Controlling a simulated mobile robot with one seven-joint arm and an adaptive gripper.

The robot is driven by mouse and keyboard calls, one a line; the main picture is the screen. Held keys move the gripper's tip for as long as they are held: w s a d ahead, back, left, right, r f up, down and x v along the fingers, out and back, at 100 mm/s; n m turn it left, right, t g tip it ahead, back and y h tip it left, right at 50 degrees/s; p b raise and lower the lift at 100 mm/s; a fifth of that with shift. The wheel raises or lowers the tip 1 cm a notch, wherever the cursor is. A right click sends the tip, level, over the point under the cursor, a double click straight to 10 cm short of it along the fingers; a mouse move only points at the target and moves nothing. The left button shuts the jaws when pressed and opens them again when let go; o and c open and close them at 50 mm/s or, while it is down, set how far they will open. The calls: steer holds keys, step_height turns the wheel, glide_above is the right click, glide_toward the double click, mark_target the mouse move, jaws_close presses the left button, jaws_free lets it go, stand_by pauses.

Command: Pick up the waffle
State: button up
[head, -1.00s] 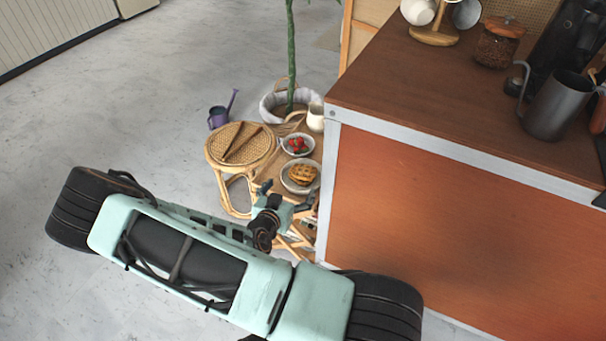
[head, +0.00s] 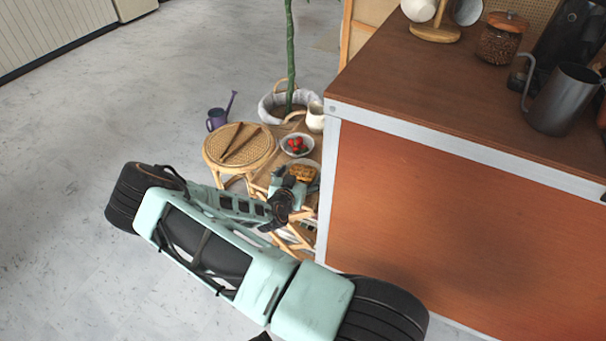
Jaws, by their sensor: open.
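The golden-brown waffle (head: 304,173) lies on a pale plate (head: 318,168) on the small wooden table beside the counter. My gripper (head: 293,184) is open at the near side of the plate and hides part of the plate and the waffle's near edge. I cannot tell whether the fingers touch the waffle, or how high they are above the table.
A bowl of red fruit (head: 297,145) and a cream pitcher (head: 315,117) stand behind the plate. A round rattan stool (head: 238,148) with two brown sticks is to the left. The orange-sided counter (head: 450,220) stands close on the right. Floor is clear on the left.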

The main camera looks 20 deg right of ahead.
steer(key=c, duration=1.2)
steer(key=shift+r, duration=0.2)
steer(key=shift+c, duration=0.2)
